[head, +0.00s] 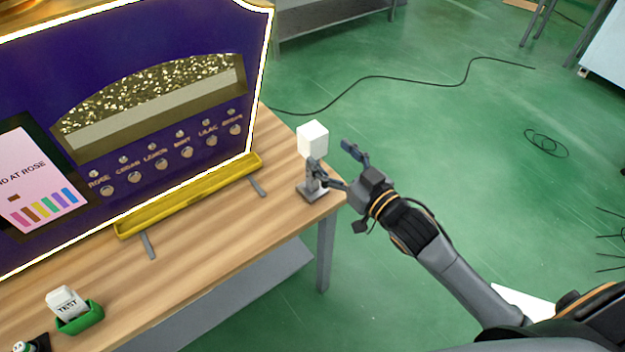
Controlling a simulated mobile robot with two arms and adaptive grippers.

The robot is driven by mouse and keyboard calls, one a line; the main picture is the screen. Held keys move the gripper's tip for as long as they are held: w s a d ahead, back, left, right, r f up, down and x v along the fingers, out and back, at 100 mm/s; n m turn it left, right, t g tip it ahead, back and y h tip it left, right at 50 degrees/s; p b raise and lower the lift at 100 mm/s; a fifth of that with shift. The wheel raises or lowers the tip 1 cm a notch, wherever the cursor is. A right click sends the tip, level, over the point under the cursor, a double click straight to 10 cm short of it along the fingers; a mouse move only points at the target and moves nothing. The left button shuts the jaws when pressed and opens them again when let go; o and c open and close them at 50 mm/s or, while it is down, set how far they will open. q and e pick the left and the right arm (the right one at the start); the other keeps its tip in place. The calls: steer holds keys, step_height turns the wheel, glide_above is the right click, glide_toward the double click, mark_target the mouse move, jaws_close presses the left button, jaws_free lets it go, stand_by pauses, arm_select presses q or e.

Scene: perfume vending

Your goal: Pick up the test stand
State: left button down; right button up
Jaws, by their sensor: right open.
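A small stand with a white block (313,139) on top of a grey post stands upright on a square grey base (311,191), near the right corner of the wooden table. My right gripper (336,164) is open at the right of this stand. Its lower finger overlaps the post in the picture; I cannot tell whether it touches. Its upper finger is apart, right of the block. A white piece marked TEST (67,303) sits in a green holder (80,319) at the lower left of the table. My left gripper is not seen.
A purple vending panel (190,95) with a row of knobs and a yellow ledge (190,195) stands on the wooden table (215,235). A dark object is cut off at the lower left corner. Cables lie on the green floor.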

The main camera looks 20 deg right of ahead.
mark_target(320, 144)
steer(key=shift+p+x, duration=0.4)
steer(key=shift+x, duration=3.05)
steer(key=shift+c, duration=0.4)
jaws_close()
steer(key=shift+r, duration=0.1)
